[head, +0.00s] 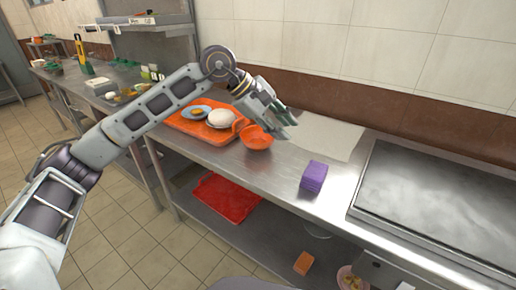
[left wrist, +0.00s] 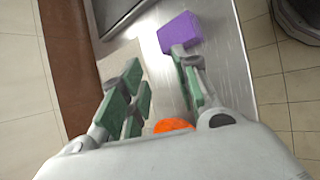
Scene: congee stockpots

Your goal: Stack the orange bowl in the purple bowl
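The orange bowl (head: 257,139) stands on the steel counter beside the front right of an orange tray. My left gripper (head: 284,122) is just above and behind it, fingers pointing right. In the left wrist view my left gripper (left wrist: 162,82) is open, with nothing between its green-padded fingers. An orange patch, likely the bowl (left wrist: 172,125), shows low between the finger bases, mostly hidden by the gripper body. I see no clear purple bowl; a purple block-like thing (head: 313,176) lies on the counter to the right, also in the left wrist view (left wrist: 180,32). My right gripper is not in view.
A flat griddle-like surface (head: 430,200) fills the right. A pale sheet (head: 325,135) lies by the wall. A red tray (head: 225,198) sits on the lower shelf.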

